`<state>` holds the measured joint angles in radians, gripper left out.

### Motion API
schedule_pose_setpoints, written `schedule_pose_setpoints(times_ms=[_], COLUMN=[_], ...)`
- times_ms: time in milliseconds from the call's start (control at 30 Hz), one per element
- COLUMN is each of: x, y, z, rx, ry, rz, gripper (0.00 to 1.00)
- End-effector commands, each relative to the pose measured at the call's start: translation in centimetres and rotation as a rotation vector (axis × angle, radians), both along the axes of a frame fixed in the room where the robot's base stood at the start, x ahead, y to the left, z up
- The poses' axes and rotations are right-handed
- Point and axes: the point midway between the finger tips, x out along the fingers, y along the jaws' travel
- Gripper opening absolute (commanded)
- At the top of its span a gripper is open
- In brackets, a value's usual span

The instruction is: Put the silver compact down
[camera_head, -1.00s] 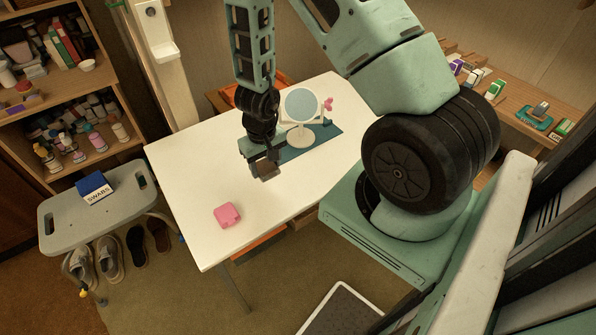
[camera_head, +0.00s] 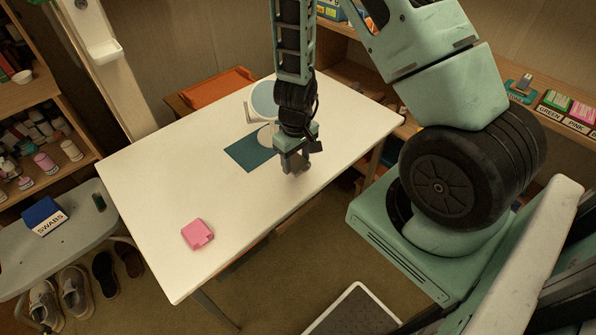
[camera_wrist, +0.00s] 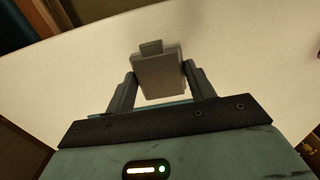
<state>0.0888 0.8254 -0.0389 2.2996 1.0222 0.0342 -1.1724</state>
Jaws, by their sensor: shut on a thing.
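My gripper (camera_head: 295,162) is shut on the silver compact (camera_wrist: 160,76). In the wrist view the compact is a pale grey, flat, squarish piece with a small tab, held between the two fingers. In the head view the gripper is above the white table (camera_head: 150,210), just right of the teal mat (camera_head: 247,152). The compact is hard to make out there. I cannot tell whether it touches the tabletop.
A round mirror (camera_head: 265,99) on a stand is behind my gripper, partly hidden by the arm. A pink compact (camera_head: 197,234) lies near the table's front left. The tabletop between it and my gripper is clear. An orange chair (camera_head: 218,87) stands behind.

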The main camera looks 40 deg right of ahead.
Motion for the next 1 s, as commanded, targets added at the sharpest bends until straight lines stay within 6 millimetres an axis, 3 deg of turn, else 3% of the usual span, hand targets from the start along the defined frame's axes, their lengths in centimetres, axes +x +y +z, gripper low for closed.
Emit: schedule_pose_setpoints(times_ms=[300, 700, 733, 800, 1000], x=[0.0, 0.0, 0.0, 0.0, 0.0], y=[0.0, 0.0, 0.0, 0.0, 0.0], z=[-4.1, -4.5, -4.5, -4.4, -4.4], rx=[0.001, 0.0, 0.0, 0.0, 0.0], ry=[0.0, 0.0, 0.0, 0.0, 0.0], rz=[-0.003, 0.0, 0.0, -0.001, -0.001], gripper=[0.28, 0.28, 0.57, 0.76, 0.76])
